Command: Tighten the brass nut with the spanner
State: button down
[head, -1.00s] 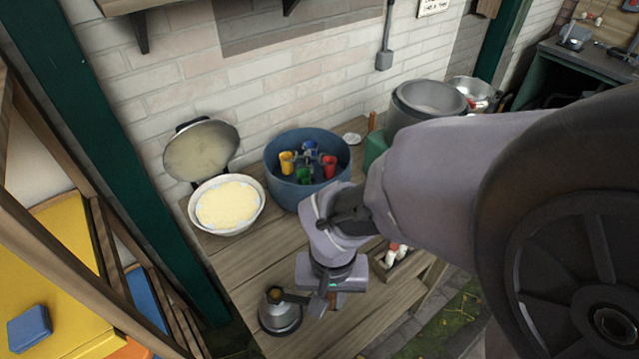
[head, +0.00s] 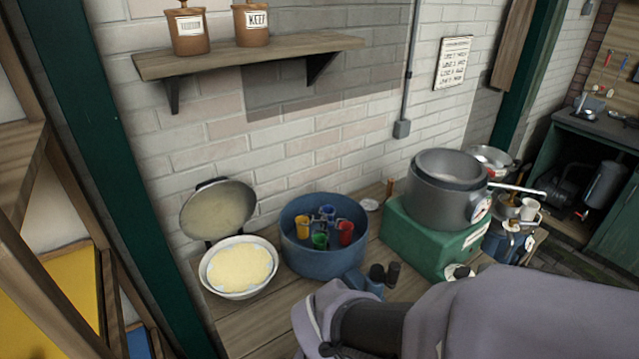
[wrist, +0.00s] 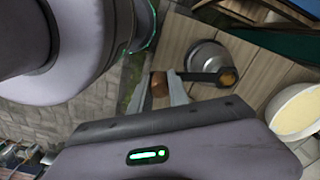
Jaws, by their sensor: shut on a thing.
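My gripper (wrist: 161,82) shows only in the wrist view. Its two fingers are shut on the brown handle of the spanner (wrist: 204,77). The spanner's dark shaft runs right from the fingers to a dark end around the brass nut (wrist: 229,76). I cannot tell how fully that end sits on the nut. A grey metal, cone-shaped body (wrist: 207,56) stands on the wooden bench (wrist: 262,72) under the spanner. In the head view my arm leads out of the bottom edge, and gripper, spanner and nut are out of frame.
A white bowl of yellow food (head: 240,268) stands at the bench's left end. A blue tub (head: 295,260) with coloured cups is beside it. A grey pot (head: 440,205) stands on a green box (head: 405,235) to the right. A shelf (head: 250,58) hangs above.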

jog(key=shift+r, duration=0.1)
jog(key=shift+r+p, duration=2.55)
jog(key=shift+r, duration=0.4)
